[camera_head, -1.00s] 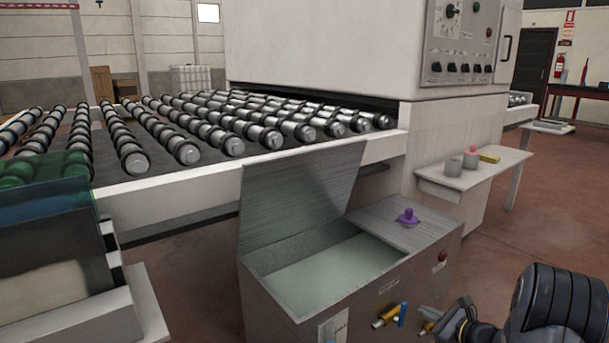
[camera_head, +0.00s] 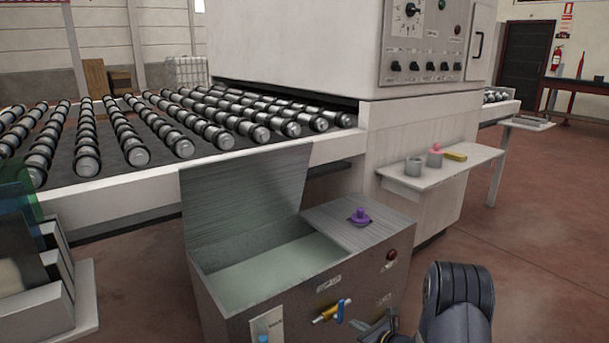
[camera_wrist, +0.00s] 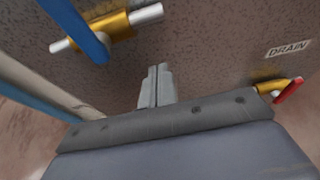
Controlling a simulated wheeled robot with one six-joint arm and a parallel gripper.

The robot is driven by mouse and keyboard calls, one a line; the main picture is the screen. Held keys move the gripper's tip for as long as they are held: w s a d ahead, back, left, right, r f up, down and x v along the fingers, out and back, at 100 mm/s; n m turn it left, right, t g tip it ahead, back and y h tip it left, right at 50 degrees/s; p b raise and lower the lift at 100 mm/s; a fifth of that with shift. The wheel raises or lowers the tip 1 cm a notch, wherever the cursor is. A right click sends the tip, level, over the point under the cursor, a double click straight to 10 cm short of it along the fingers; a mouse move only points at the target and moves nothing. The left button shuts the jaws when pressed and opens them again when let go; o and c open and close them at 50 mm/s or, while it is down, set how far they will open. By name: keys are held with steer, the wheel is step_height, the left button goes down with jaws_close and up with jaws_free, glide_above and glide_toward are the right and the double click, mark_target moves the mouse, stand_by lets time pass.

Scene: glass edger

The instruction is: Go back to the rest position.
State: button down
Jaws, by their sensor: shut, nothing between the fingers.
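My gripper (camera_head: 362,326) is low in the head view, in front of the metal tank (camera_head: 228,305) with its lid raised. In the wrist view my gripper (camera_wrist: 157,88) has its two grey fingers together, with nothing between them. It points at the tank's speckled front wall. A brass valve with a blue handle (camera_head: 340,311) is on that wall, to the left of the fingers; its blue handle also shows in the wrist view (camera_wrist: 75,25). A brass valve with a red handle (camera_wrist: 288,90) is at the right, below the DRAIN label (camera_wrist: 288,49). The fingers are apart from both handles.
The roller conveyor (camera_head: 150,190) and the edger's cabinet (camera_head: 290,45) stand behind the tank. A purple knob (camera_head: 359,216) is on the tank top. A side shelf (camera_head: 455,169) holds a grey cup, a pink-topped item and a yellow block. The floor at right is clear.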

steer(key=shift+s+d+f+p, duration=0.4)
steer(key=shift+s+d, duration=0.2)
steer(key=shift+s, duration=0.25)
steer(key=shift+f, duration=0.1)
